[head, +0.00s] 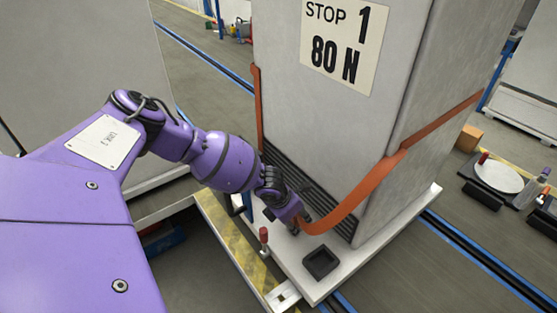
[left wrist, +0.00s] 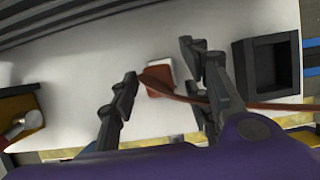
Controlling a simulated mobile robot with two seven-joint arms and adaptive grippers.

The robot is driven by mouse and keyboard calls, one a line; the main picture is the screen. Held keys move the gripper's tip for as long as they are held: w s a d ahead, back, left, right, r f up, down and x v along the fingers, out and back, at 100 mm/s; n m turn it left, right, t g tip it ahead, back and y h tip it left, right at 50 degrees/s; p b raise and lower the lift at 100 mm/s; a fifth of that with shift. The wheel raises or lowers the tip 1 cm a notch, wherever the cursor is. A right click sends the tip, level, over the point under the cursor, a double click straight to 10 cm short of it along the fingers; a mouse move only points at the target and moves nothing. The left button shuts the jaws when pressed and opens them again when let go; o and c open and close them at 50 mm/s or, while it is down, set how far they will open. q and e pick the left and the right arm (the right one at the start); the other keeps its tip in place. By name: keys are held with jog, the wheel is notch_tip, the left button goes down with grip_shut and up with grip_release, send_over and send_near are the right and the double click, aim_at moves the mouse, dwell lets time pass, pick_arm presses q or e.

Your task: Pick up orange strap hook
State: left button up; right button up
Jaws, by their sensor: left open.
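An orange strap (head: 365,190) wraps the tall grey cabinet and sags to a loose end low at its front corner. In the left wrist view, an orange-red end piece, seemingly the strap hook (left wrist: 157,80), shows against a white patch. The strap (left wrist: 265,105) runs from it to the right, passing by the right finger. My left gripper (head: 301,222) is at the strap's loose end, just above the white base. In the left wrist view, my left gripper (left wrist: 158,68) is open, with the orange piece between its fingers. The head view hides the hook's exact shape and any contact.
The cabinet (head: 320,120) stands on a white base plate (head: 330,285) holding a black square socket (head: 321,262) and a red-topped peg (head: 263,236). A yellow-black striped edge (head: 225,240) borders it. A round white disc (head: 498,176) lies at right.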

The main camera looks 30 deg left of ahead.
pick_arm(q)
grip_shut()
jog(key=shift+w+r, duration=0.1)
